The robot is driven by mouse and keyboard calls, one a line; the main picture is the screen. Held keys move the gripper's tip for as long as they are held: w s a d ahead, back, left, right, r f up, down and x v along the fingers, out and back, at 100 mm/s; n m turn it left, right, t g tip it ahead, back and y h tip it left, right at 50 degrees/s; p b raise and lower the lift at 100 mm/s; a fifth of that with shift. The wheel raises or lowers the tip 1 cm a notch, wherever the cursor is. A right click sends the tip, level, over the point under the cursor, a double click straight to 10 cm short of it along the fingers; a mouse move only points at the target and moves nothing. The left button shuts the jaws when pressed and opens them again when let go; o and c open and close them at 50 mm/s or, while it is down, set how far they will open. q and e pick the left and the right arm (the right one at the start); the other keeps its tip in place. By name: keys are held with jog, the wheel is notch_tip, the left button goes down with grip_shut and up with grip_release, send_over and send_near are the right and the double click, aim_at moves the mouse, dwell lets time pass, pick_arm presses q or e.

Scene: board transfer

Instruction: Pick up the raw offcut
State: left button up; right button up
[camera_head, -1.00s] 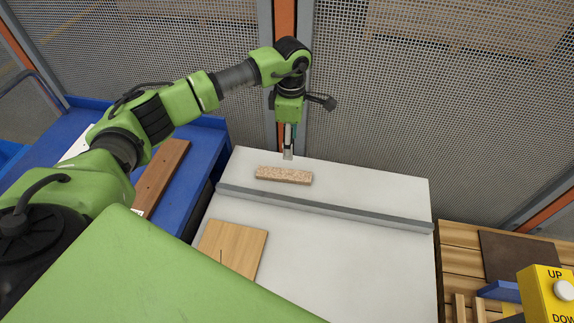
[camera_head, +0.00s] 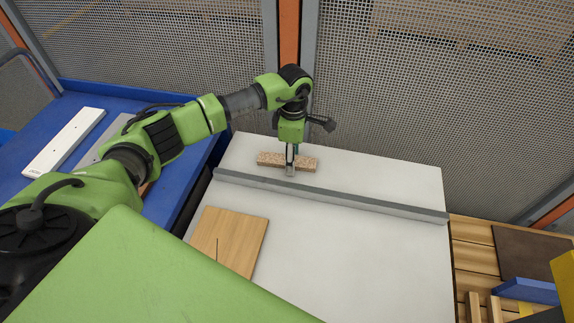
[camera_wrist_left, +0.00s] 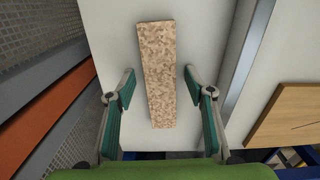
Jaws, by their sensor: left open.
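The raw offcut (camera_head: 272,158) is a short speckled chipboard strip. It lies flat on the white table behind the grey fence. In the left wrist view the offcut (camera_wrist_left: 158,70) runs lengthwise between the two fingers, with a gap on each side. My left gripper (camera_head: 290,172) is open above the offcut and hides part of its middle in the head view. In the left wrist view the left gripper (camera_wrist_left: 158,82) is empty. My right gripper is not in view.
The grey fence (camera_head: 340,197) crosses the white table (camera_head: 350,250) close in front of the offcut. A wooden board (camera_head: 230,240) lies on the table's near left. A blue bench (camera_head: 60,110) with boards stands left, a wooden pallet (camera_head: 470,240) right. A mesh wall (camera_head: 430,90) stands behind.

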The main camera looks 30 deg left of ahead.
pick_arm(q)
jog(key=c, duration=1.2)
jog(key=shift+c, duration=0.2)
